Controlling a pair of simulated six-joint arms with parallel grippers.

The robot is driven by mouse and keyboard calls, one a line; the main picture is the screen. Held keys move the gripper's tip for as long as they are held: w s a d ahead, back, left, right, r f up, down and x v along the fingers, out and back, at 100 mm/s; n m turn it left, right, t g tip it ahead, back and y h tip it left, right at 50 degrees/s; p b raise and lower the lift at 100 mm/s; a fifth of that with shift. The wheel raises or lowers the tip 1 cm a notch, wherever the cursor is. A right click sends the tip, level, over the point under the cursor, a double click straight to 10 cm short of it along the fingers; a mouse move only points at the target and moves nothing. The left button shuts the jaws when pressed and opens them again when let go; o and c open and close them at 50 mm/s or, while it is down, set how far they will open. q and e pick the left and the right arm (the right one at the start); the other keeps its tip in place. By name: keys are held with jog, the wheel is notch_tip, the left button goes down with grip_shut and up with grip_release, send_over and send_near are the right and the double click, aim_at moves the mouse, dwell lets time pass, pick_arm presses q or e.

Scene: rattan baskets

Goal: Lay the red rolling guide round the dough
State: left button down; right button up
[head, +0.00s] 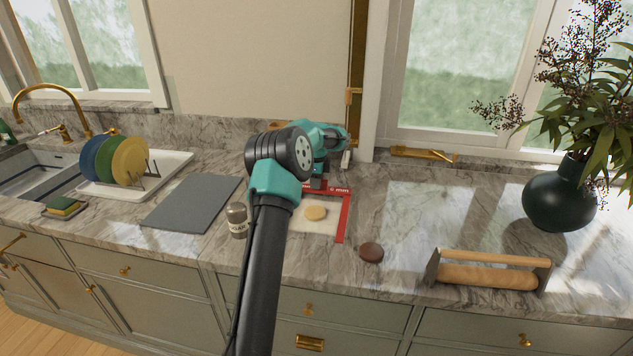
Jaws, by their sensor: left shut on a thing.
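The red rolling guide (344,218) shows a far bar and a right bar that meet in a corner. The round, pale dough (316,213) lies on a whitish mat (322,229), in front of the far bar and left of the right bar. My left gripper (318,186) is shut on the guide's far bar, behind the dough. My arm hides the guide's left part, and I cannot tell whether the guide rests flat on the mat. My right gripper is not in view.
A shaker jar (237,220) stands just left of my arm. A brown round object (371,252) and a wooden holder with a roll (488,275) lie to the right. A dark vase (560,198) stands far right. A grey mat (193,203) and dish rack (160,170) are left.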

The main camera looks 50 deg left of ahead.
pick_arm(q)
jog(key=shift+f, duration=0.45)
jog(key=c, duration=0.9)
grip_release()
jog(key=shift+c, duration=0.2)
jog(key=shift+r, duration=0.15)
notch_tip(320, 180, up, 13)
